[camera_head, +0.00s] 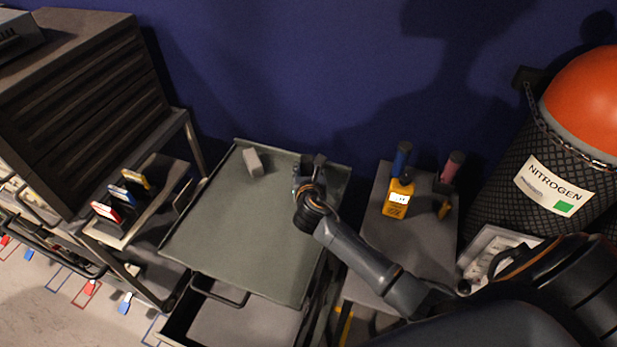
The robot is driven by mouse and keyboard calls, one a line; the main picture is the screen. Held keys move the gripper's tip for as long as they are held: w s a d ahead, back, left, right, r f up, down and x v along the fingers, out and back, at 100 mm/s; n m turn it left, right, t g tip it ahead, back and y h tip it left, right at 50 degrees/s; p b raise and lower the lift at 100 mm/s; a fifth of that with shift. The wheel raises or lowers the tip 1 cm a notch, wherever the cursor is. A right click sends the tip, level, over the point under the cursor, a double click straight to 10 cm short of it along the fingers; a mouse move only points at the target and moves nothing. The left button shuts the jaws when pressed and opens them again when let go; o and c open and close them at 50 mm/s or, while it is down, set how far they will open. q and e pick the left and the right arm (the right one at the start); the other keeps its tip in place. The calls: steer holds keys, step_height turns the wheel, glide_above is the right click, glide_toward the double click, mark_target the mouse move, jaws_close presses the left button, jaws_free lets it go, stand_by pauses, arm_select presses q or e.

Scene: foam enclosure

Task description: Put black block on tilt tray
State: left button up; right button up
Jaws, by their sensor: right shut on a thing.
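The tilt tray (225,235) is a wide grey-green tray with a low rim, in the middle of the head view. A light grey block (253,162) lies on it near the back left corner. My right gripper (311,169) is over the tray's back right part, shut on a small dark piece, seemingly the black block (320,159). The wrist and fingers hide much of the held piece. I cannot tell whether it touches the tray. My left gripper is not in view.
Right of the tray, a small table (412,240) bears a yellow device (398,198), a blue cylinder (402,158) and a pink one (452,166). A nitrogen tank (550,180) stands at far right. A rack (145,200) stands left. The tray's middle is clear.

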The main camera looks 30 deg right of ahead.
steer(key=f, duration=0.3)
steer(key=shift+d, duration=0.2)
steer(key=shift+f, duration=0.25)
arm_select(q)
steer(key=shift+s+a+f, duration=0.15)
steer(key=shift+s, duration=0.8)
arm_select(e)
steer(key=o, duration=1.2)
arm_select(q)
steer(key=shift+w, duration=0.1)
arm_select(e)
steer(key=shift+r, duration=0.1)
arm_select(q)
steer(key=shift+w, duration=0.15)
arm_select(e)
steer(key=v, duration=1.2)
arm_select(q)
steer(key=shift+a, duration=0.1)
